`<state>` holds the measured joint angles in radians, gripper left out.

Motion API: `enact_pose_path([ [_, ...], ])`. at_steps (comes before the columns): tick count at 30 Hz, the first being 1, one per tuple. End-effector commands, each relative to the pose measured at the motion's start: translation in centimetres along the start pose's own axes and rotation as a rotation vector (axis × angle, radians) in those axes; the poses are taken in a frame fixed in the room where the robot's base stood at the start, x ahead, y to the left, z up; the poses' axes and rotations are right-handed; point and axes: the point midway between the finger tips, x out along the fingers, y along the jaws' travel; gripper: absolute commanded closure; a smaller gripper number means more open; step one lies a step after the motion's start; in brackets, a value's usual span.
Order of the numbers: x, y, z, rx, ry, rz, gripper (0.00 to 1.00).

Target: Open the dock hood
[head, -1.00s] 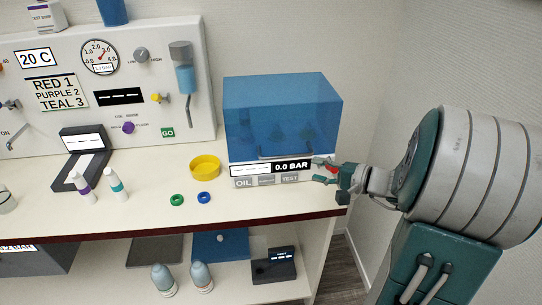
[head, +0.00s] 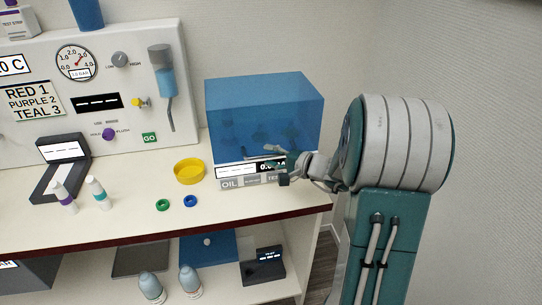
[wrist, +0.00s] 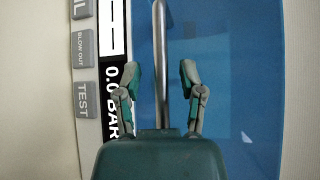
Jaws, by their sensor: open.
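The dock hood (head: 262,105) is a translucent blue box over the dock, and it is closed. A thin metal handle bar (wrist: 160,45) runs along its lower front; in the head view my gripper partly covers that area. My gripper (head: 284,163) is open at the front right of the dock, by the lower edge of the hood. In the wrist view my gripper (wrist: 160,75) has one finger on each side of the bar, apart from it. The dock's front panel (wrist: 85,60) shows TEST and BLOW OUT buttons and a pressure display beside the left finger.
A yellow dish (head: 189,171), a green ring (head: 163,204) and a blue ring (head: 190,201) lie left of the dock. Two small bottles (head: 98,192) stand farther left. The control panel (head: 110,85) is behind them. A wall is close on the right.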

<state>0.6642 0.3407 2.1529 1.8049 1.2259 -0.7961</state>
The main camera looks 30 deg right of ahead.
Motion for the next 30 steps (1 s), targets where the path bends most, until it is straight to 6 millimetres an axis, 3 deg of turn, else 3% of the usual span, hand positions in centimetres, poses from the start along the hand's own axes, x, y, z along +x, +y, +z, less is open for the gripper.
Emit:
enact_pose_path([
  [6, 0.0, 0.0, -0.1, 0.0, 0.0, 0.0, 0.49],
  [7, 0.0, 0.0, 0.0, 0.0, 0.0, 0.0, 0.58],
  [9, 0.1, 0.0, 0.0, 0.0, 0.0, 0.0, 0.89],
  [10, 0.1, 0.0, 0.0, 0.0, 0.0, 0.0, 1.0],
  [22, 0.2, -0.3, 0.5, 0.005, -0.007, 0.01, 1.0],
  [30, 0.4, -2.6, 0.7, 0.055, -0.01, 0.068, 1.0],
])
